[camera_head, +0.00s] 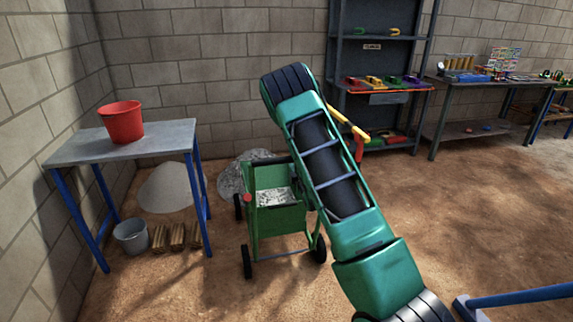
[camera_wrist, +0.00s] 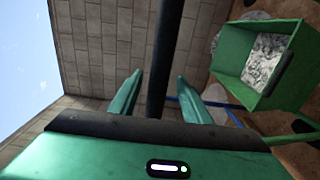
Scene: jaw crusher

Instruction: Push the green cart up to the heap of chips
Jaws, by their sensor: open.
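The green cart (camera_head: 277,222) stands on dark wheels on the brown floor, left of my arm. Its open green bin also shows at the right of the wrist view (camera_wrist: 238,50). Grey chips (camera_head: 274,197) lie in the bin. A grey, coarse heap (camera_head: 232,180) lies behind the cart by the wall, partly hidden by it. A smoother pale heap (camera_head: 166,190) lies farther left. In the wrist view my gripper (camera_wrist: 160,77) is open, with a black bar (camera_wrist: 165,45) passing between its fingers; contact is unclear. The head view does not clearly show my gripper.
A blue-legged table (camera_head: 165,140) with a red bucket (camera_head: 121,122) stands left. A metal bucket (camera_head: 131,236) and wood blocks (camera_head: 177,237) are beneath it. A shelf (camera_head: 375,55) and workbench (camera_head: 507,83) line the back wall. Bare floor lies right of my arm.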

